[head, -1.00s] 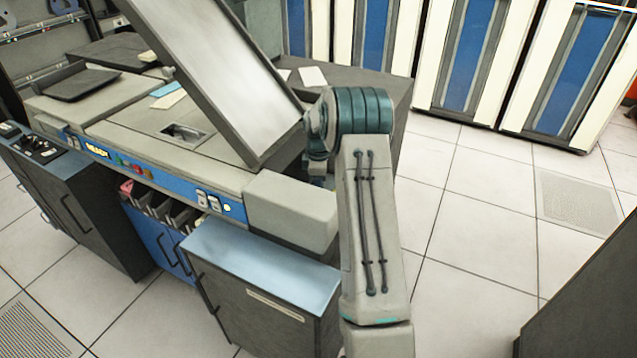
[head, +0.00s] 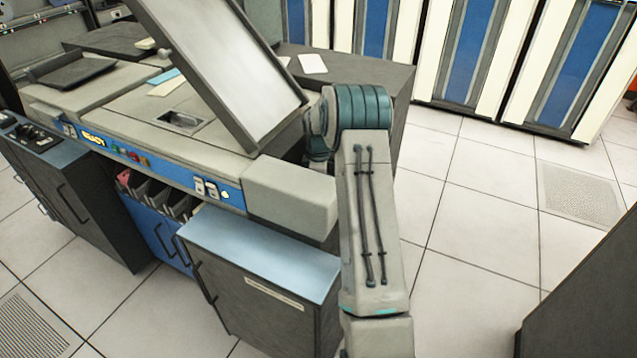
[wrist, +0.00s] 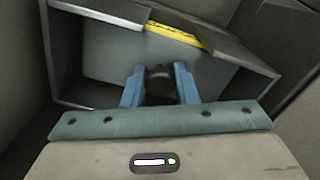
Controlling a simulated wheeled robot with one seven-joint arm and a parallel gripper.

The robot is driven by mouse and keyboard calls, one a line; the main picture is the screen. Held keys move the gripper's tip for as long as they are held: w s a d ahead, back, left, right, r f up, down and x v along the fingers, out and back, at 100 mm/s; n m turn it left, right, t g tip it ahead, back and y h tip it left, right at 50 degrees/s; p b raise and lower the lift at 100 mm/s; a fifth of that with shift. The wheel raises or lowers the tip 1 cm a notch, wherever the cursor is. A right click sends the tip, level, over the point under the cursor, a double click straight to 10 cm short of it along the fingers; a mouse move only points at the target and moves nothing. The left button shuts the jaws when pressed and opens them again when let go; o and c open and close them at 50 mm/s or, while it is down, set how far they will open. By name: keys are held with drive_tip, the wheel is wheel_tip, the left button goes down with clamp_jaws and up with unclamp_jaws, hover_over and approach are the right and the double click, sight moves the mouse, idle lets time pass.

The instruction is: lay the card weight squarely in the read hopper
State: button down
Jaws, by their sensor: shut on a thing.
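In the wrist view my gripper (wrist: 160,88) has its two blue fingers closed on a dark knob, which appears to be the handle of the card weight (wrist: 160,75). A flat grey surface spreads beneath the knob; I cannot tell whether it is the weight's plate or the hopper floor. Grey walls of a box-like bay, apparently the read hopper (wrist: 70,62), surround it, with a yellow strip (wrist: 175,33) along the far edge. Whether the weight touches the floor is unclear. In the head view the gripper and weight are hidden behind the tilted panel and my arm.
The large tilted panel (head: 222,65) rises over the card machine (head: 110,106), left of my arm. A blue-topped cabinet (head: 262,250) stands in front. White cards (head: 312,63) lie on the dark top behind. Tiled floor (head: 465,230) is clear at right.

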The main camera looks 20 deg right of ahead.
drive_tip(key=c, duration=1.1)
unclamp_jaws()
drive_tip(key=shift+o, duration=0.2)
wheel_tip(320, 180, up, 14)
